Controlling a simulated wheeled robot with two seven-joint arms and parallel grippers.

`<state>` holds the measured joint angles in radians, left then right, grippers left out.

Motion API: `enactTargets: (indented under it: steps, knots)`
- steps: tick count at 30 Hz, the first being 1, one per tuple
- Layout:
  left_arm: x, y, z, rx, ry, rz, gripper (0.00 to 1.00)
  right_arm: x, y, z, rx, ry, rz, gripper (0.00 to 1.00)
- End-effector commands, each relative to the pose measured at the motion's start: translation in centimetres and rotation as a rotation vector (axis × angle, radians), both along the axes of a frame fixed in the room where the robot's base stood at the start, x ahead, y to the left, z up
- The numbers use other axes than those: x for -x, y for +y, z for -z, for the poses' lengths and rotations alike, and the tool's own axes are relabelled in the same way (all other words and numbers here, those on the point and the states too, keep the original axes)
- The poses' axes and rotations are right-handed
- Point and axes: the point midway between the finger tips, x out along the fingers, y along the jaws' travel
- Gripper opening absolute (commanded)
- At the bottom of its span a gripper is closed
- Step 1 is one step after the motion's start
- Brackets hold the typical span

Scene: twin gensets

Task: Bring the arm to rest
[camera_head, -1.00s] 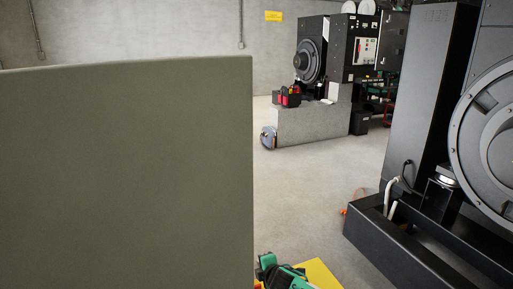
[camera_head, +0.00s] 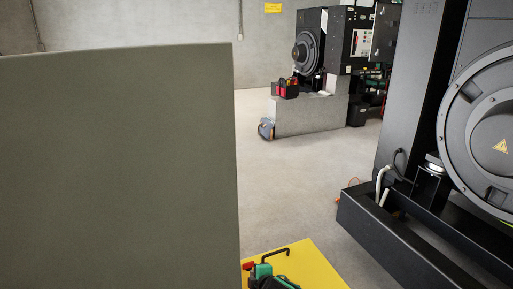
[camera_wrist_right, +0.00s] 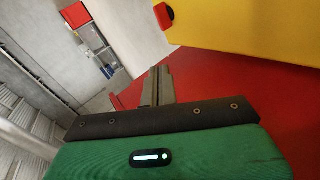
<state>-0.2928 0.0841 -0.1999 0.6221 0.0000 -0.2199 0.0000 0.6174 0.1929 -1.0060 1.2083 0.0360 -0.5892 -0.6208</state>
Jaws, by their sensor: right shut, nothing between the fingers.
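My right gripper (camera_wrist_right: 157,86) shows in the right wrist view, its fingers together with nothing between them. Its green body with a black plate fills the bottom of that view. In the head view, a green and black part of my right arm (camera_head: 264,271) shows at the bottom edge, in front of a yellow surface (camera_head: 312,266). The fingertips cannot be made out there. A yellow panel (camera_wrist_right: 250,28) is also close by in the right wrist view, above and right of the fingers. My left gripper is not in view.
A large grey-green panel (camera_head: 115,170) blocks the left of the head view. A dark genset (camera_head: 400,225) on a black frame stands at right. Another genset (camera_head: 308,50) stands on a concrete plinth (camera_head: 305,117) farther back. Bare floor (camera_head: 300,185) lies between.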

Motion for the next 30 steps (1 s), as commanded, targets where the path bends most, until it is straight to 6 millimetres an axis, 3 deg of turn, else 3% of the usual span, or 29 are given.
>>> enactTargets:
  steps: [7, 14, 23, 30]
  knots:
    - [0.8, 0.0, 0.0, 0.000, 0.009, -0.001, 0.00, 6.1, 0.9, 1.1, -0.145, 0.140, 0.113, 0.00]
    - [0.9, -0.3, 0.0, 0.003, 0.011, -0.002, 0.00, 13.0, -0.6, 1.1, -0.310, 0.311, 0.296, 0.00]
    - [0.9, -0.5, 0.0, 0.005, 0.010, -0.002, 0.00, 21.5, -5.9, 0.4, -0.472, 0.506, 0.575, 0.00]
    - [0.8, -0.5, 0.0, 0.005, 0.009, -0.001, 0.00, 30.1, -13.0, -1.1, -0.570, 0.649, 0.872, 0.00]
